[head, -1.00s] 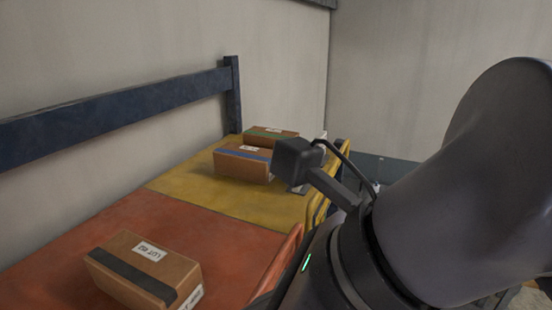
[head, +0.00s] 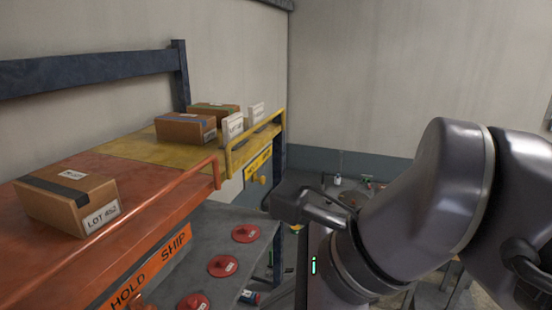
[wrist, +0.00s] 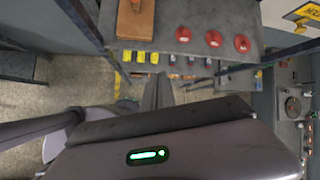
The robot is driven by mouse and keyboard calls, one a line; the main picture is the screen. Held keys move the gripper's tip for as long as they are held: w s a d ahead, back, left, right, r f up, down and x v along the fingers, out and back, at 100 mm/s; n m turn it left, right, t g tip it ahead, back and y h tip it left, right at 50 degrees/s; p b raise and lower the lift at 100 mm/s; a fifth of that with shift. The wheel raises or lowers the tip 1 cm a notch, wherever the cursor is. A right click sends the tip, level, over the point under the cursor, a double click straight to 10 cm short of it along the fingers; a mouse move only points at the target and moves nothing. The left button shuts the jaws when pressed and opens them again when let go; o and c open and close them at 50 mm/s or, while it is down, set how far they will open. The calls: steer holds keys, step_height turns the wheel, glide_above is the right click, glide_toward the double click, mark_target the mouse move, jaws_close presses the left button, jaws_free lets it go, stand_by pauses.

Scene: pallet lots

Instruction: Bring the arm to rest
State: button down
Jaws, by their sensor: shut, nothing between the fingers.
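My arm fills the right side of the head view, with its wrist (head: 318,265) hanging near the front of the rack. In the wrist view my gripper (wrist: 158,92) shows as narrow dark fingers beyond the grey wrist housing. It is shut and holds nothing. It is apart from the boxes and the shelf. In the head view the fingers are not clearly visible.
A box with a black band (head: 68,200) stands on the orange deck (head: 150,190). Boxes with blue (head: 185,128) and green (head: 214,110) bands stand on the yellow deck (head: 130,148). Red discs (head: 222,265) lie on the grey shelf (head: 262,225) below. Guard rails (head: 170,192) edge the decks.

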steer(key=d+f+n+h+b, duration=0.1)
steer(key=d+f+n+b, duration=0.2)
steer(key=f+b, duration=0.8)
steer(key=s+d+f+n+t+h+b, duration=0.1)
steer(key=d+f+n+b, duration=0.3)
steer(key=f+b, duration=0.7)
steer(key=s+d+f+n+t+h+b, duration=0.1)
steer(key=d+f+n+b, duration=0.2)
steer(key=f, duration=2.5)
steer(key=n+b, duration=0.3)
steer(key=b, duration=0.5)
steer(key=shift+d+f+n+h, duration=0.3)
steer(key=shift+d+n+h, duration=0.1)
